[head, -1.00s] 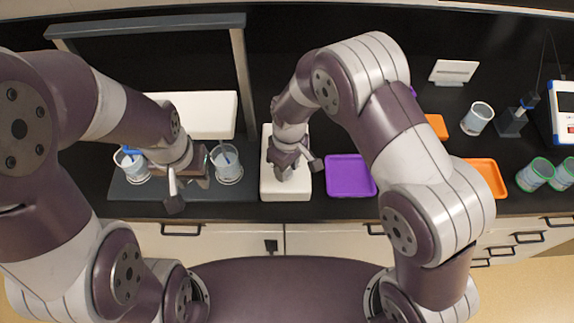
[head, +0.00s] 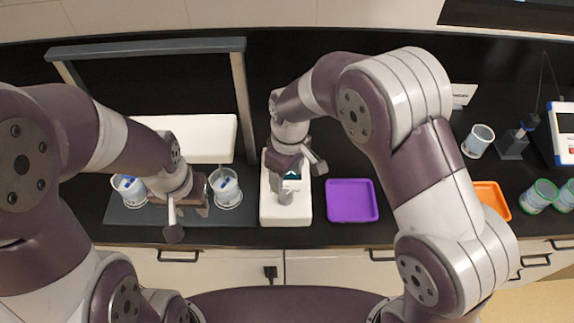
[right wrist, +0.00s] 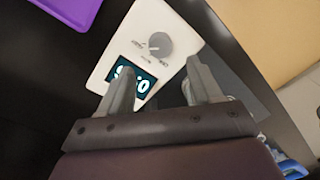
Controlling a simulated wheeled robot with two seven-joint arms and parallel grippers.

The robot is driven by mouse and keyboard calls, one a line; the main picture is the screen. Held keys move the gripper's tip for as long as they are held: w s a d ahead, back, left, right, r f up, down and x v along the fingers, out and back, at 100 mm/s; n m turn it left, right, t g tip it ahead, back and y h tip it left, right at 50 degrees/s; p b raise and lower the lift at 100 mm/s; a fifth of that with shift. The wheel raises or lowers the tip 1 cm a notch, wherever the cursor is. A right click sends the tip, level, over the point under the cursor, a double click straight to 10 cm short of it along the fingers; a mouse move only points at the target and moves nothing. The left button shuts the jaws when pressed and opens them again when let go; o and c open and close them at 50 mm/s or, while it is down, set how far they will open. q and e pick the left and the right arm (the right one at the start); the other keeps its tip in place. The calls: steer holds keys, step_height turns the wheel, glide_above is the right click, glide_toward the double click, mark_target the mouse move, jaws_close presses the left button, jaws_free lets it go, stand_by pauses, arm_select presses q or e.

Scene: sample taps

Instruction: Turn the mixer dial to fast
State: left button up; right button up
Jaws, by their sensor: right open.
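The mixer is a white box (head: 270,212) on the bench in the head view, and it also shows in the right wrist view (right wrist: 180,22). Its round grey dial (right wrist: 160,43) has small labels beside it, too small to read; the dial's setting is unclear. The dial shows in the head view too (head: 286,197). Its lit display (right wrist: 128,78) is partly hidden by a finger. My right gripper (right wrist: 158,68) is open and empty above the mixer, its fingers apart and short of the dial. My left gripper (head: 205,192) is by the beakers; its fingers are unclear.
Two beakers (head: 227,187) (head: 127,188) stand on a dark grey base (head: 130,215) left of the mixer, under a grey frame (head: 243,100). A purple tray (head: 352,201) lies just right of the mixer. An orange tray (head: 490,197) and green-rimmed cups (head: 540,195) are further right.

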step_height(320, 180, up, 6)
steer(key=shift+w+d+f+b, duration=0.1)
steer(key=shift+w+b, duration=0.05)
steer(key=shift+b, duration=0.2)
